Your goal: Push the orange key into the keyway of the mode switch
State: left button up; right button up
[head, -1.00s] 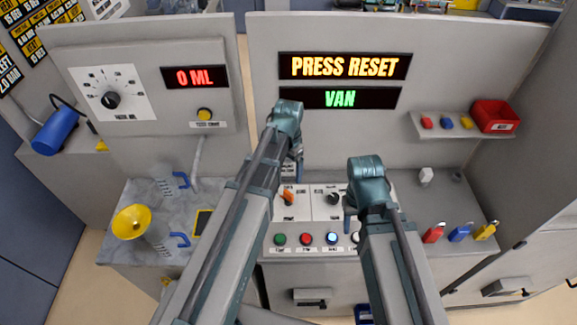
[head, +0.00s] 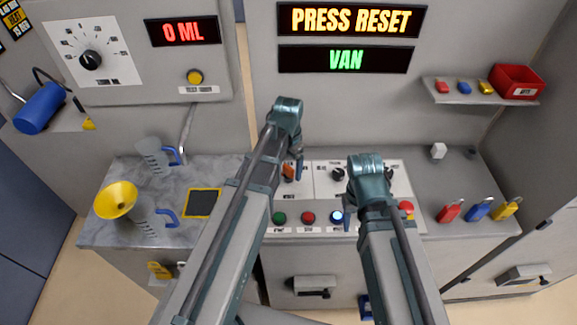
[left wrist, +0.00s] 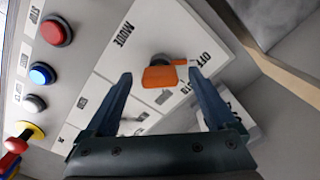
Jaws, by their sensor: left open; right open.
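The orange key (head: 288,173) is at the mode switch on the control panel, partly covered by my left gripper in the head view. In the left wrist view the orange key (left wrist: 160,77) sits against the dark round mode switch (left wrist: 158,58), beside the MODE and OFF lettering. How deep it sits in the keyway I cannot tell. My left gripper (head: 297,170) is open, its two fingers pointing at the panel on either side of the key's picture position, with no visible contact. My right gripper (head: 348,218) is open over the panel's right part, its fingers mostly hidden by its wrist.
A second dark knob (head: 338,174) stands right of the mode switch. Green, red and lit blue (head: 336,217) buttons line the panel front, with a red stop button (head: 406,208) at right. Coloured padlocks (head: 478,209) stand further right. A yellow funnel (head: 116,199) and jugs are at left.

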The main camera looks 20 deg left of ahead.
pick_arm(q)
jog(key=shift+f, duration=0.55)
pick_arm(e)
jog(key=shift+f, duration=0.55)
pick_arm(q)
jog(key=shift+r, duration=0.1)
jog(key=shift+c, duration=0.2)
jog(key=c, duration=1.2)
jog(key=o, duration=1.2)
pick_arm(e)
jog(key=shift+r, duration=0.1)
